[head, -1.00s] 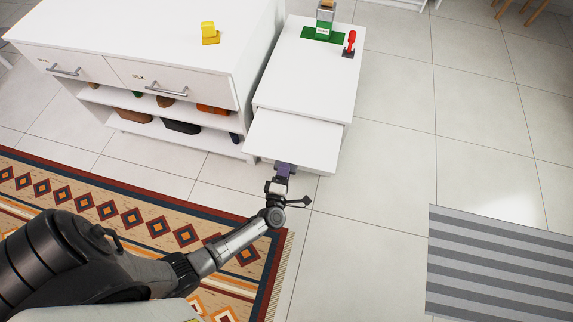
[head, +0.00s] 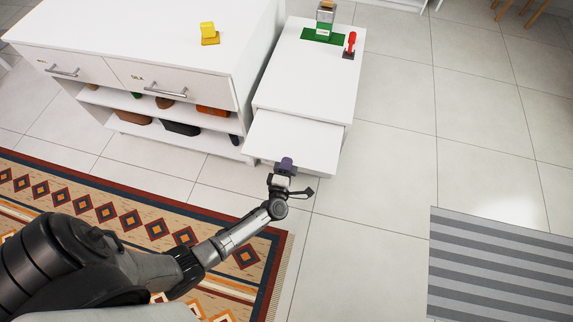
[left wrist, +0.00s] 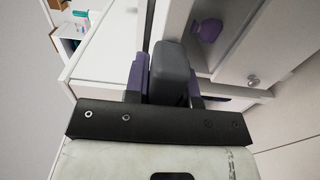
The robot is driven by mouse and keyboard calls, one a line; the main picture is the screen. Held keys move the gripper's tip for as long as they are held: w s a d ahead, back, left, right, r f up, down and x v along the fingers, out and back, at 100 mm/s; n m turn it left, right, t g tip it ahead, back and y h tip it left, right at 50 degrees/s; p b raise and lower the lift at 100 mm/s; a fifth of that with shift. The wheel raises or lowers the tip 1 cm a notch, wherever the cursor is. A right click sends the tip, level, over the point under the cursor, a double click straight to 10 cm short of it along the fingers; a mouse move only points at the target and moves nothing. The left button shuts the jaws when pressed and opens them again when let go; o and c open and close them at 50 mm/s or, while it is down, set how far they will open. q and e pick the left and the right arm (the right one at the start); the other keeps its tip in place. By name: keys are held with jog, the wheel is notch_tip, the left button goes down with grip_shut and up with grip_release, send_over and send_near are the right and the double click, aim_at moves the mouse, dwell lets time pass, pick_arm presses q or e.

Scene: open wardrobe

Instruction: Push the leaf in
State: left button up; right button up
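The leaf (head: 290,138) is a flat white board sticking out of the near end of a low white cabinet (head: 312,72), just below its top. My left gripper (head: 286,161), with purple fingers, is at the middle of the leaf's near edge. In the head view it overlaps that edge; whether it touches cannot be told. My right gripper is not in view.
A larger white drawer unit (head: 150,50) stands close on the left, with a yellow object (head: 208,31) on top. A green-based item (head: 323,30) and a red-handled item (head: 350,44) stand on the low cabinet. Open tiled floor lies right, with a striped mat (head: 500,265).

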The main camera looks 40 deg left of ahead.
pick_arm(q)
grip_shut()
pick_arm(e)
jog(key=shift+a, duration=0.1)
